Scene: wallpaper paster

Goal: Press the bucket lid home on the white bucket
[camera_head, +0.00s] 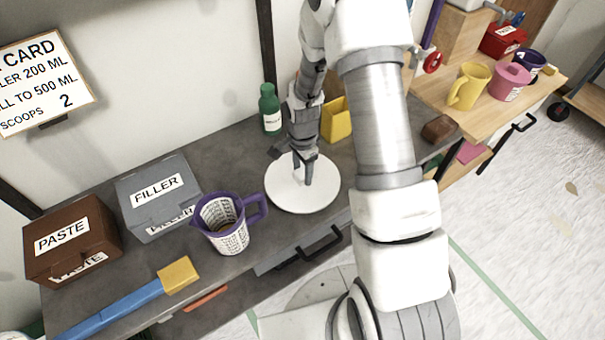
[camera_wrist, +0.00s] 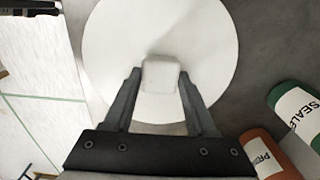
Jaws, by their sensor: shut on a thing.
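The bucket lid (camera_head: 288,194) is a round white disc at the middle of the grey worktop in the head view. It fills the top of the wrist view (camera_wrist: 105,60), with a small pale square knob (camera_wrist: 161,76) at its centre. My gripper (camera_wrist: 160,82) points down at the lid with one finger on each side of the knob, shut on it. In the head view my gripper (camera_head: 303,170) stands over the lid's middle. The lid looks about level. No white bucket wall shows below it, so I cannot tell whether it is seated on the bucket.
A purple measuring jug (camera_head: 222,222) stands just left of the lid. The filler box (camera_head: 157,195) and paste box (camera_head: 70,240) are farther left. A green bottle (camera_head: 270,108) and yellow container (camera_head: 336,120) stand behind. A blue-handled brush (camera_head: 130,300) lies at front left.

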